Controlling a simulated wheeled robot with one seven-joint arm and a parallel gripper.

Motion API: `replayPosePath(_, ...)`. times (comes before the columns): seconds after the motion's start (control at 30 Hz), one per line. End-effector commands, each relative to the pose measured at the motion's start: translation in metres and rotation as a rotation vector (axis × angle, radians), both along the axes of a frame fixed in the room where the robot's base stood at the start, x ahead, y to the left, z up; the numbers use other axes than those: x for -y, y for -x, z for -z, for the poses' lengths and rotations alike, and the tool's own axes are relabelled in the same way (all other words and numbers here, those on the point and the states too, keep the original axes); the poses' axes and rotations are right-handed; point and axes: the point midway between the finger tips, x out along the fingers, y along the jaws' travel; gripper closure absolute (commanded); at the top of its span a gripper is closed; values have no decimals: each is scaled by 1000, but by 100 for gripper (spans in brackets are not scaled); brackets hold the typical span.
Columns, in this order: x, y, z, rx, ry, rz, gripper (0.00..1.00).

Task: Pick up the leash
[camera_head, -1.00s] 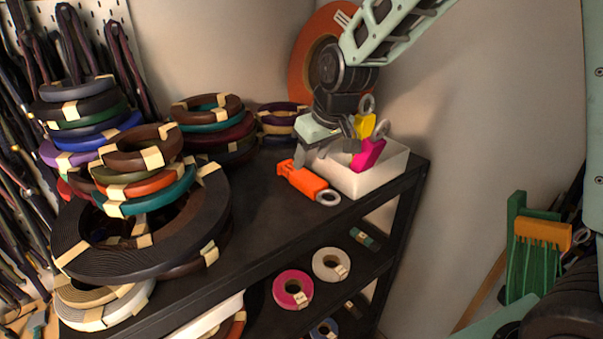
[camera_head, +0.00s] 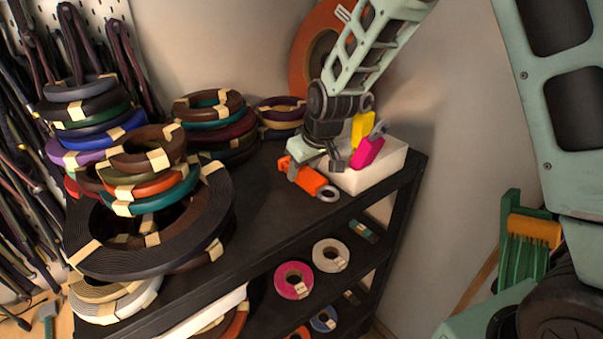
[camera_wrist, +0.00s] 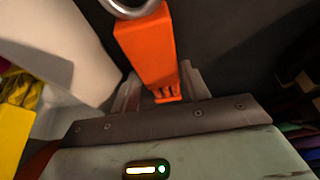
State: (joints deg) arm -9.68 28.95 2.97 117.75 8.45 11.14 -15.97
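An orange leash (camera_head: 309,178) with a metal ring (camera_head: 328,194) lies on the black shelf top, just left of the white box. My gripper (camera_head: 314,168) is low over the leash, pointing down. In the wrist view, the orange leash (camera_wrist: 147,45) runs between the two fingers (camera_wrist: 158,75), with its narrow end near the palm and its ring at the top edge. The fingers stand apart on either side of it, and a gap shows on the left side. Whether they touch the shelf is hidden.
The white box (camera_head: 378,178), close to my gripper's right, holds yellow (camera_head: 361,131) and magenta (camera_head: 367,151) pieces. Stacks of coiled cords (camera_head: 150,190) fill the left of the shelf. The shelf top (camera_head: 262,208) in front is clear. A lower shelf holds several small rolls (camera_head: 293,280).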

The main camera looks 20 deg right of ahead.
Motion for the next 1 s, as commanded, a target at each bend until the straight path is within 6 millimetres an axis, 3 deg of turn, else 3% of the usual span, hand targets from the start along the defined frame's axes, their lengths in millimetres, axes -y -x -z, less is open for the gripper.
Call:
replayPosePath(0.03,0,0,0,0,0,0,69)
replayPosePath(0.1,0,0,0,0,0,0,88)
replayPosePath(0.47,0,-1,-7,5,-1,0,92)
replayPosePath(1.0,0,-1,-94,4,0,-1,92)
